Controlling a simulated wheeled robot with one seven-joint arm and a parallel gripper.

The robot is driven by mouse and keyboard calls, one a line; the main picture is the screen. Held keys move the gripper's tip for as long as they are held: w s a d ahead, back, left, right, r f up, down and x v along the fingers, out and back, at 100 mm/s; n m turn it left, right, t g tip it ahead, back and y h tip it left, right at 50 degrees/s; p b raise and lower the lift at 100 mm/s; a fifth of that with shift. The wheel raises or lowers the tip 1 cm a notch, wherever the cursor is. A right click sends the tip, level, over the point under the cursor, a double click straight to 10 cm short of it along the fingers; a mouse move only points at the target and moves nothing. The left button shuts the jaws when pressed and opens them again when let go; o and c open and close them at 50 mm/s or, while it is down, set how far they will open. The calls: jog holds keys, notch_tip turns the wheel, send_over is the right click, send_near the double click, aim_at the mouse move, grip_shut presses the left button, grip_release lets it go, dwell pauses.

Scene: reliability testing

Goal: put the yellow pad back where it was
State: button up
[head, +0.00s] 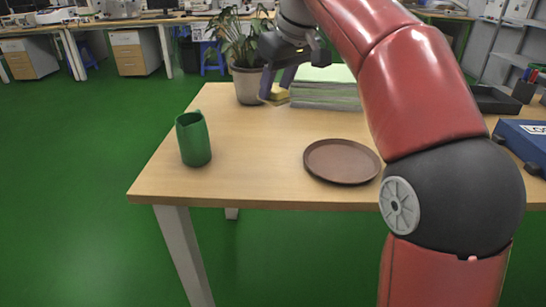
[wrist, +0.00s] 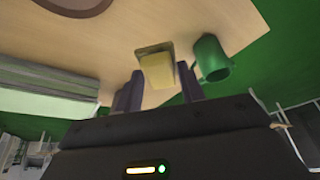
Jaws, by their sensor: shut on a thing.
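The yellow pad (head: 279,97) shows beneath my gripper's fingers, at the back left of the wooden table, beside the plant pot and a stack. In the wrist view the yellow pad (wrist: 157,71) sits between the two dark fingers, with a darker strip along its far edge. My gripper (head: 277,83) points down and is shut on the pad; in the wrist view its fingers (wrist: 160,88) flank it. I cannot tell whether the pad touches the tabletop. The fingers hide part of the pad in the head view.
A green mug (head: 194,140) stands at the table's left. A brown round tray (head: 342,168) lies at the front middle. A potted plant (head: 247,84) and a paper stack (head: 326,97) flank the gripper. A blue box (head: 525,142) is right. Bare tabletop (head: 255,145) lies between mug and tray.

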aim_at(272, 163)
notch_tip(272, 163, down, 16)
jog(key=b, duration=0.3)
jog(key=shift+f+b, duration=0.15)
jog(key=shift+b, duration=0.15)
jog(key=o, duration=0.9)
